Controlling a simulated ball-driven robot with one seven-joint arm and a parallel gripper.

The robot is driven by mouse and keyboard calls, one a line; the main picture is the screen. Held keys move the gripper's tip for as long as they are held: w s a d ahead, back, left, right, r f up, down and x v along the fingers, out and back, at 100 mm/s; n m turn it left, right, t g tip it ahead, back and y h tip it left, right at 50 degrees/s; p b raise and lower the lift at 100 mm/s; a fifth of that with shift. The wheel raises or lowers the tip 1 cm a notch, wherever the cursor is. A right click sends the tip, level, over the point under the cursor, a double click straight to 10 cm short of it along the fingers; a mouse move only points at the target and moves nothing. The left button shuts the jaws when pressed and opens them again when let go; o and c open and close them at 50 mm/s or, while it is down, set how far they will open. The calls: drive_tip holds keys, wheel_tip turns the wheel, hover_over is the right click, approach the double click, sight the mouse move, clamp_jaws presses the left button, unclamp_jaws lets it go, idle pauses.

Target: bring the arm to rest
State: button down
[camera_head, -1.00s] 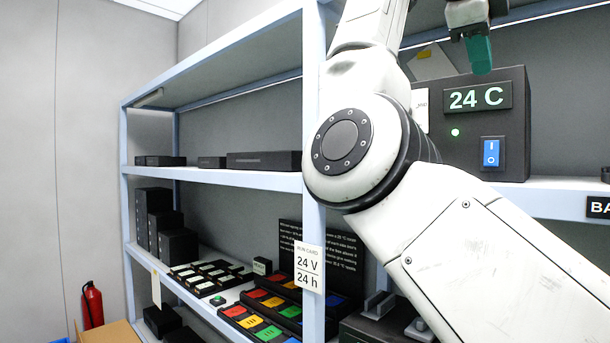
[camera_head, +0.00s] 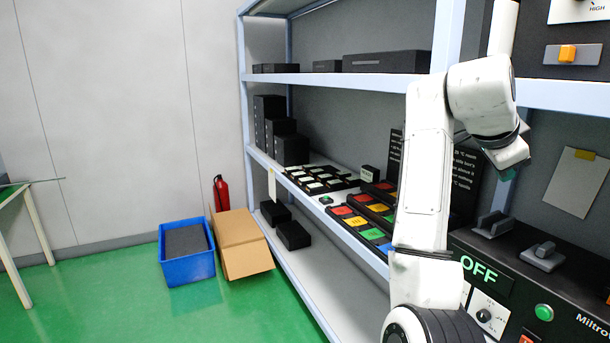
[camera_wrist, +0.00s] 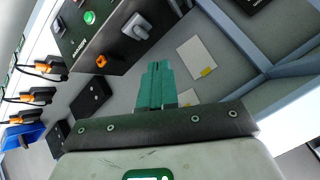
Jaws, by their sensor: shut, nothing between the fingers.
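My gripper (camera_wrist: 155,85) shows in the wrist view with its teal fingers together and nothing between them. In the head view the gripper (camera_head: 508,172) is at the end of my white arm (camera_head: 428,170), partly hidden behind the wrist, and only a bit of teal shows. The arm stands folded in front of the shelf rack, with the wrist bent over to the right and the gripper pointing down. The gripper is above and apart from the black device (camera_head: 480,240) with the OFF display.
The shelf rack (camera_head: 443,38) holds black boxes (camera_head: 385,62) and coloured blocks (camera_head: 345,211). A blue bin (camera_head: 187,270), a cardboard box (camera_head: 246,262) and a fire extinguisher (camera_head: 221,194) stand at the left. The green floor (camera_head: 110,310) at front left is clear.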

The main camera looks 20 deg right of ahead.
drive_tip(key=s+a+f+n+y+b, duration=0.1)
drive_tip(key=s+a+f+n, duration=0.2)
drive_tip(key=f, duration=0.8)
drive_tip(key=s+a+f+n+y, duration=0.1)
drive_tip(key=a+f+n, duration=0.35)
drive_tip(key=f, duration=0.75)
drive_tip(key=s+a+f+n+y+b, duration=0.1)
drive_tip(key=a+f+n, duration=0.3)
drive_tip(key=f, duration=0.7)
drive_tip(key=s+a+f+n+y, duration=0.2)
drive_tip(key=s+a+f+n, duration=0.1)
drive_tip(key=s+f, duration=0.3)
drive_tip(key=s+a+f+n+y, duration=0.2)
drive_tip(key=s+a+f+n, duration=0.2)
drive_tip(key=s, duration=0.6)
drive_tip(key=s+a+f+n+g+y+b, duration=0.1)
drive_tip(key=s+a+f+n+y, duration=0.1)
drive_tip(key=s+a+f, duration=0.5)
wheel_tip(320, 180, down, 2)
drive_tip(key=shift+s+a+f+n, duration=0.1)
drive_tip(key=shift+s+a+n, duration=0.25)
drive_tip(key=shift+n, duration=0.5)
drive_tip(key=shift+s+d, duration=0.1)
